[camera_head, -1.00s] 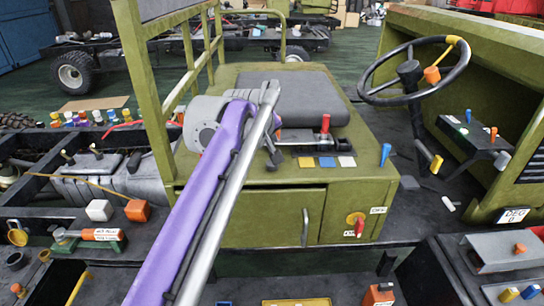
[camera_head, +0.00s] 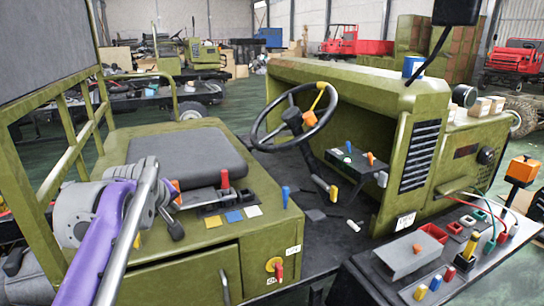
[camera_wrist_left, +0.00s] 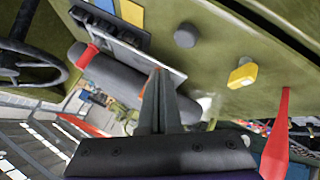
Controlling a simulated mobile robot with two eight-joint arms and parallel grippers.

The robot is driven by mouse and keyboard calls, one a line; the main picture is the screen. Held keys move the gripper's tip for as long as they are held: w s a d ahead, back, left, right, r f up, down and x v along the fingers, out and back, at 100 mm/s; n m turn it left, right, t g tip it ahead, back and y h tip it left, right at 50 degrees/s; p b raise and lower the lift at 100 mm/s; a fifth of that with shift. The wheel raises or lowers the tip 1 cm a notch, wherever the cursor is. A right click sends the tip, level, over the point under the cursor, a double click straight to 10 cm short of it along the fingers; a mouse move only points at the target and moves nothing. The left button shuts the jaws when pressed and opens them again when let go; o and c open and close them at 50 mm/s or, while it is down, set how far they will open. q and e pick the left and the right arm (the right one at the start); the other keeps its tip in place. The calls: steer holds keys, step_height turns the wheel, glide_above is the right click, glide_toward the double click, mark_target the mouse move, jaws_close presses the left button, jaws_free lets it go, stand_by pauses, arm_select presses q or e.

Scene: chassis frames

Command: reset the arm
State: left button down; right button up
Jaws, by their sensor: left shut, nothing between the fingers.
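My left arm (camera_head: 100,240), with purple and silver links and a grey joint, comes in from the lower left in the head view. My right arm and gripper are not in view.
The steering wheel (camera_head: 294,122) is farther right. A black tray (camera_head: 465,270) with coloured parts is at lower right. The green frame (camera_head: 22,165) rises at left.

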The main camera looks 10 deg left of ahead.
arm_select(q)
steer(key=s+d+f+m+g+h+p, duration=0.1)
steer(key=s+d+f+m, duration=0.4)
steer(key=s+f, duration=0.7)
steer(key=s+d+f+m+g+h+p, duration=0.1)
steer(key=s+d+f+m+g+p, duration=0.1)
steer(key=s+d+f+m, duration=0.4)
steer(key=s+d+f+p, duration=0.1)
steer(key=s+d+f, duration=0.2)
steer(key=s+f, duration=0.3)
steer(key=shift+s, duration=1.65)
steer(key=shift+a, duration=0.1)
